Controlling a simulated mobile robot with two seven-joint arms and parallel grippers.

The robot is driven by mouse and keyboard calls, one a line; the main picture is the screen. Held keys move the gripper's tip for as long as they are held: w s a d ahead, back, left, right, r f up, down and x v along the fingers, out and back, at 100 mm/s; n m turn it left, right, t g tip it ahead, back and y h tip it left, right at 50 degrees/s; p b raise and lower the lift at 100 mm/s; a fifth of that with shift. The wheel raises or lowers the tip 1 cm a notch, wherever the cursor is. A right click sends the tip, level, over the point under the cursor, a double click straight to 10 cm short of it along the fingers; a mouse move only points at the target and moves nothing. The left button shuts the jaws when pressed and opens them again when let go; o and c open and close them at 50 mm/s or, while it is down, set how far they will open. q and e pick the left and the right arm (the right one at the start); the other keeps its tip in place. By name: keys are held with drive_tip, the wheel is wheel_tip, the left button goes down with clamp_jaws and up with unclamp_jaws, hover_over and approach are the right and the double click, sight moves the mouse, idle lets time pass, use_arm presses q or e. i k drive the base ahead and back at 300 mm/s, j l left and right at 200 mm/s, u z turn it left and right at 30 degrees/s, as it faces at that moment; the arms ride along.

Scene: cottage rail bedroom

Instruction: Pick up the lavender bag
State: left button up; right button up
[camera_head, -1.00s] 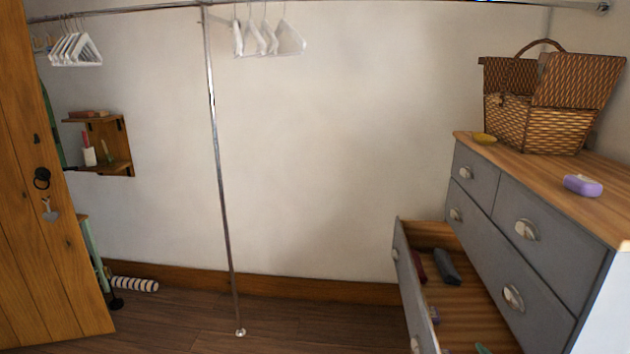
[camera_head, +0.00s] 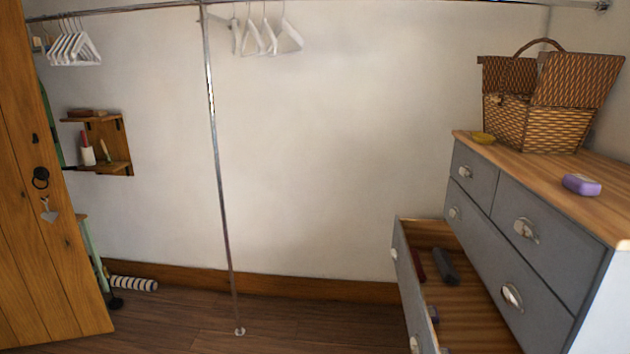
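A small lavender item (camera_head: 581,185), which looks like the lavender bag, lies on the wooden top of the grey chest of drawers (camera_head: 610,208) at the right. Another small purplish item (camera_head: 433,313) lies inside the open lower drawer (camera_head: 480,325), partly hidden by the drawer's front. I cannot tell for sure which of the two is the lavender bag. Neither of my grippers shows in the head view.
The open drawer juts out and holds a dark grey roll (camera_head: 445,266) and a dark red item (camera_head: 415,265). A metal pole (camera_head: 222,190) stands mid-left. A wooden door (camera_head: 40,230) is at left.

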sight(432, 310)
drive_tip(key=i+l+z, duration=0.35)
drive_tip(key=l, duration=0.25)
drive_tip(key=i+l+z, duration=0.35)
drive_tip(key=i+l, duration=0.15)
drive_tip(key=i, duration=0.15)
